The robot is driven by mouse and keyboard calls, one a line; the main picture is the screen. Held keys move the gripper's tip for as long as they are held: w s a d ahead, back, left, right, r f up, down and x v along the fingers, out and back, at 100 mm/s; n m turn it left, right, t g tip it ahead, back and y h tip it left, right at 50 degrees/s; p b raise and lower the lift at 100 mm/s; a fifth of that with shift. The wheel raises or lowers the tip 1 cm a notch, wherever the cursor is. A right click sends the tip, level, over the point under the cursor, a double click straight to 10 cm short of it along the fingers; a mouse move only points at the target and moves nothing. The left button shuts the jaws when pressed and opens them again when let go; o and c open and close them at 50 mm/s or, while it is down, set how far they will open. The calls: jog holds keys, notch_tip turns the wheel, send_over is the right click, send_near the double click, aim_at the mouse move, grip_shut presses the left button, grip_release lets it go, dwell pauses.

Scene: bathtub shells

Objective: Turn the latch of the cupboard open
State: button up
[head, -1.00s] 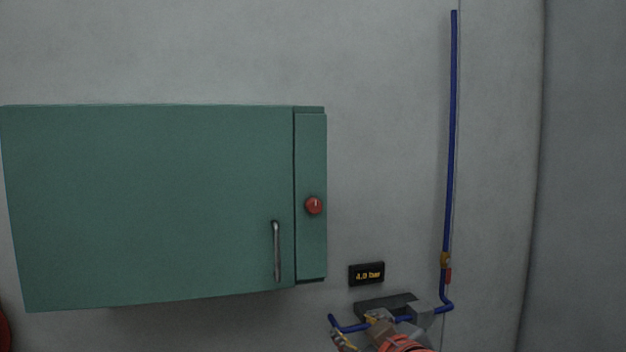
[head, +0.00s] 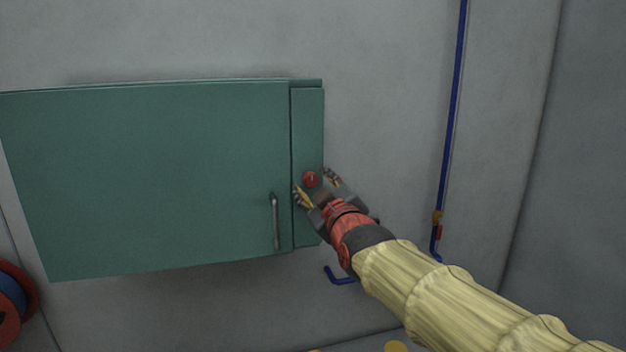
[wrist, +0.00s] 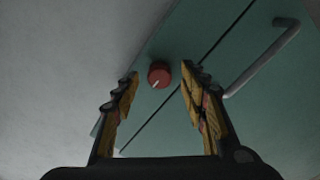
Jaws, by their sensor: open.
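The green cupboard (head: 150,180) hangs on the grey wall, its door flush with the narrow strip at its right. The latch, a round red knob (head: 310,179) with a pale mark, sits on that strip; in the wrist view the red knob (wrist: 159,74) lies ahead, between the fingers and nearer the left one. My gripper (head: 318,187) is open at the knob, one finger on either side in the picture. Contact with the knob cannot be told. The door's grey bar handle (head: 275,222) is left of my gripper, and the handle (wrist: 262,60) shows upper right in the wrist view.
A blue pipe (head: 452,120) with a brass and red fitting (head: 437,225) runs down the wall at the right. A red and blue reel (head: 14,300) is at the lower left. The wall between cupboard and pipe is bare.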

jog(key=shift+x, duration=0.9)
jog(key=shift+c, duration=1.2)
grip_shut()
